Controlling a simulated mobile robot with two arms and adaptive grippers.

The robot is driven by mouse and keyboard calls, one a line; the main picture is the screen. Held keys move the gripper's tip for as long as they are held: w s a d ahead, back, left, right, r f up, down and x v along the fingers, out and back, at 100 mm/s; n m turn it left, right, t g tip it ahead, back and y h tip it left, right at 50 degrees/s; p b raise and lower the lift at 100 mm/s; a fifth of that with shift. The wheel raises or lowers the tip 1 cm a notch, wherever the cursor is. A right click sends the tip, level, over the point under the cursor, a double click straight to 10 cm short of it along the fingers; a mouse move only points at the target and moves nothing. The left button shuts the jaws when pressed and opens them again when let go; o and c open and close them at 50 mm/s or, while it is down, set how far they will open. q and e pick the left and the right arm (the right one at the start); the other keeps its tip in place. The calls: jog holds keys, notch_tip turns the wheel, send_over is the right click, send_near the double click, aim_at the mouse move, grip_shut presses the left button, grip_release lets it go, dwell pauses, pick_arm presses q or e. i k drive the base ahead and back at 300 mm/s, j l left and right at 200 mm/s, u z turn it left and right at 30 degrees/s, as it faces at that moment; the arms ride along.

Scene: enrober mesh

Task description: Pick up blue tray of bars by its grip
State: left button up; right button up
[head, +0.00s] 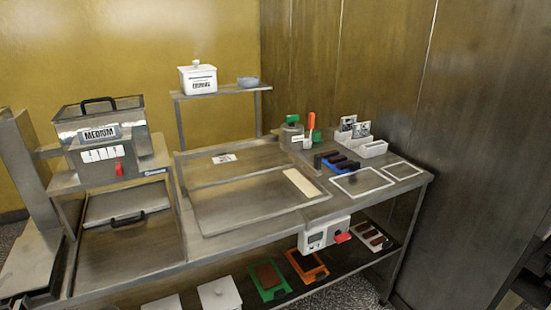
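The blue tray (336,170) lies on the right part of the steel worktop, behind a white-outlined rectangle. Dark bars (345,163) sit on it and cover much of its surface. I cannot make out its grip clearly at this size.
White-outlined rectangles (362,181) lie in front of the tray. A white divided holder (371,149) stands behind it to the right. An orange-handled tool (311,123) stands behind left. A sunken steel bed (240,205) lies left. A wooden wall (390,80) rises behind.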

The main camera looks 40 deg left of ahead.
aim_at(339, 158)
jog(key=u, duration=0.95)
jog(key=i+l+z, duration=0.1)
jog(key=i, duration=0.25)
jog(key=i+l+z, duration=0.1)
jog(key=i, duration=0.25)
